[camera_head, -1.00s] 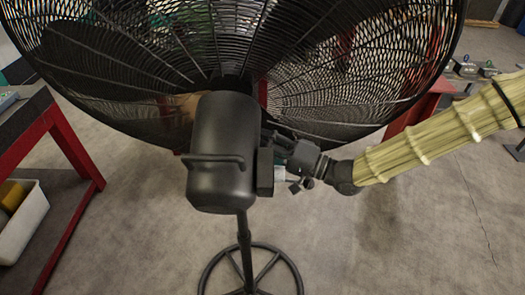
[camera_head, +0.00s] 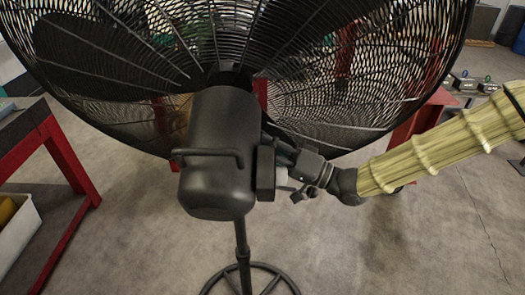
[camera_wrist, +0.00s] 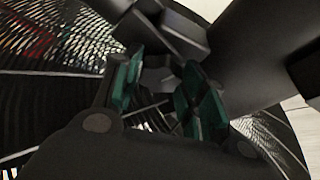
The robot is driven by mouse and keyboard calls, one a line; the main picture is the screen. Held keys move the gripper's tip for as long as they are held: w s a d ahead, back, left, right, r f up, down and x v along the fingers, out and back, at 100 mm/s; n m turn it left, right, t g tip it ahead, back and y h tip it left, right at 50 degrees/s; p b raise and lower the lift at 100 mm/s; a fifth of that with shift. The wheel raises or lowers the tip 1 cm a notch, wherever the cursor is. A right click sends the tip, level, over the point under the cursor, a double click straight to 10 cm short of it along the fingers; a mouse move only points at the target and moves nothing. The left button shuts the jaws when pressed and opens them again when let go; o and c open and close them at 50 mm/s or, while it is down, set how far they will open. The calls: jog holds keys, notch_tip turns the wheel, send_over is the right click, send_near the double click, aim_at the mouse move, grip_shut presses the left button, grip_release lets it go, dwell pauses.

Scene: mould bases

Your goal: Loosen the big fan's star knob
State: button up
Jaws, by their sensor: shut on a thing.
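The big fan's black motor housing (camera_head: 215,150) and wide wire cage (camera_head: 400,60) fill much of the head view. A dark box (camera_head: 266,172) sits on the housing's right side. My gripper (camera_head: 279,160) reaches in from the right beside the housing, at the end of my ribbed, pale sleeved arm. In the wrist view, the gripper's two green-padded fingers (camera_wrist: 163,92) stand on either side of a dark part, the star knob (camera_wrist: 158,74). The fingers are shut on it. The knob's outline is mostly hidden by the fingers and too dark to make out clearly.
The fan stands on a thin pole (camera_head: 243,250) with a round base (camera_head: 250,272). A red-framed bench (camera_head: 68,150) is at left, with a white bin (camera_head: 20,235) below. Another red-framed table (camera_head: 420,118) stands behind the fan at right. Grey floor is open at lower right.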

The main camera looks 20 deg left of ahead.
jog(key=o, duration=0.7)
jog(key=shift+o, duration=0.2)
jog(key=shift+d, duration=0.1)
jog(key=v, duration=1.1)
jog(key=shift+d, duration=0.45)
jog(key=shift+s+f, duration=0.1)
